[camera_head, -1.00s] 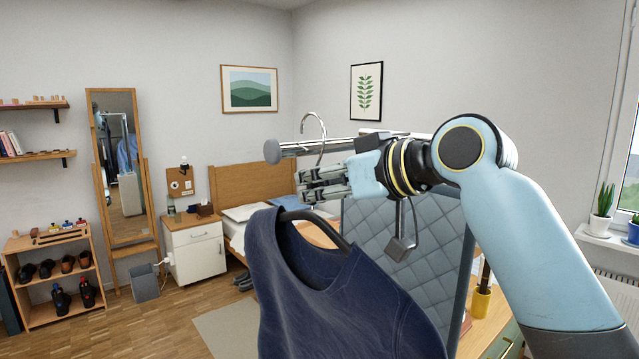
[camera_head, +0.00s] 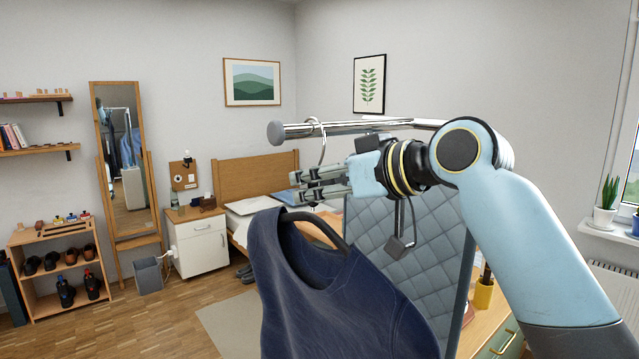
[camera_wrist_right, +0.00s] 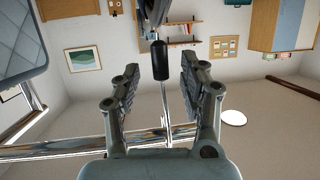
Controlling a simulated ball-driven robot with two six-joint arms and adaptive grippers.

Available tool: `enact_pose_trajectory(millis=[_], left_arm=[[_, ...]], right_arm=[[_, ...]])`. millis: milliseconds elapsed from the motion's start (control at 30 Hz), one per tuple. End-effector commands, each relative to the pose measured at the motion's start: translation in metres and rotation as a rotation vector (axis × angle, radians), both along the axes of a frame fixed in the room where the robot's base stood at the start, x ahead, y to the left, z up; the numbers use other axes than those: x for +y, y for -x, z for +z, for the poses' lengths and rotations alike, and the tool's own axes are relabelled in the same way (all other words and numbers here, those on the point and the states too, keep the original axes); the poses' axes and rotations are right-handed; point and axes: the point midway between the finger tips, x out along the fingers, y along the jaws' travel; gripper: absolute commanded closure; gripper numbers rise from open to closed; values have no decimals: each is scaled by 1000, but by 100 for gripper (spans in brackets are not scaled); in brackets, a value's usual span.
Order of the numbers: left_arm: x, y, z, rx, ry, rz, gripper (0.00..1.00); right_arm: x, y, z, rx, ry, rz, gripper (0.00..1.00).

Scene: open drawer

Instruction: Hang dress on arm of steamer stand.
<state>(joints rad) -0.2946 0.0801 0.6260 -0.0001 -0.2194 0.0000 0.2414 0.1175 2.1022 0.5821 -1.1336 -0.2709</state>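The navy dress (camera_head: 330,310) hangs on a black hanger (camera_head: 318,225) in the lower middle of the head view. The hanger's metal hook (camera_head: 323,145) curves over the chrome arm (camera_head: 375,126) of the steamer stand, just inside its round end knob (camera_head: 276,132). My right gripper (camera_head: 308,186) is just below the arm, around the hook's stem. In the wrist view its fingers (camera_wrist_right: 160,78) are spread, with the thin stem (camera_wrist_right: 166,100) and dark collar (camera_wrist_right: 160,60) between them, apart from both. My left gripper is not in view.
The stand's quilted grey panel (camera_head: 425,265) is behind the dress, with a small grey block (camera_head: 400,246) before it. A wooden desk (camera_head: 497,325) with a yellow cup (camera_head: 483,294) is at right. The bed (camera_head: 255,180), white cabinet (camera_head: 200,245) and mirror (camera_head: 124,165) stand farther back.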

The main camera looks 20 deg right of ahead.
Motion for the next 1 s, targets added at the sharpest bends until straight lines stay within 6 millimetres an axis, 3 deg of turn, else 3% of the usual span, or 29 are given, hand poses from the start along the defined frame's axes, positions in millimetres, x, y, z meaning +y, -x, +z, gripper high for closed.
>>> enact_pose_trajectory(millis=[367,700,1000], left_arm=[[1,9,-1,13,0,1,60],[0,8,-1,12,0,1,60],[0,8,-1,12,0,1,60]], right_arm=[[-7,9,2,1,4,-2,57],[-38,67,22,1,11,-2,57],[-52,94,32,0,6,-3,57]])
